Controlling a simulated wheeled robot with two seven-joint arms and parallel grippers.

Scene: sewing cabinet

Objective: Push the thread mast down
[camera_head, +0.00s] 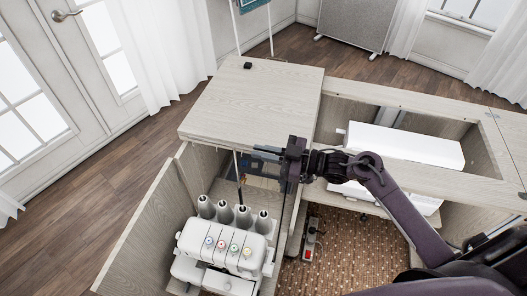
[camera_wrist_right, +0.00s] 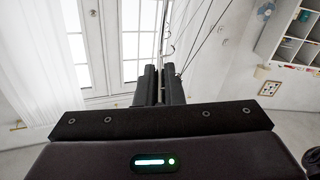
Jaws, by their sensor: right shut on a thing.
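The white overlock machine (camera_head: 220,253) stands in the open left bay of the cabinet, with several grey thread cones on its back. The thread mast (camera_head: 238,170) is a thin upright rod rising behind the cones, with its top near the edge of the cabinet top. My right gripper (camera_head: 265,153) reaches in from the right, level with the upper part of the mast. In the right wrist view, the dark fingers (camera_wrist_right: 158,85) are close together around a thin rod, and thin threads run beside it. The exact contact is too small to see. My left gripper is not in view.
The wooden cabinet top (camera_head: 250,100) is bare except for a small black object (camera_head: 248,65). A white machine (camera_head: 405,146) sits in the right-hand opening. A foot pedal (camera_head: 310,240) lies at lower centre, by a brown patterned surface (camera_head: 345,255).

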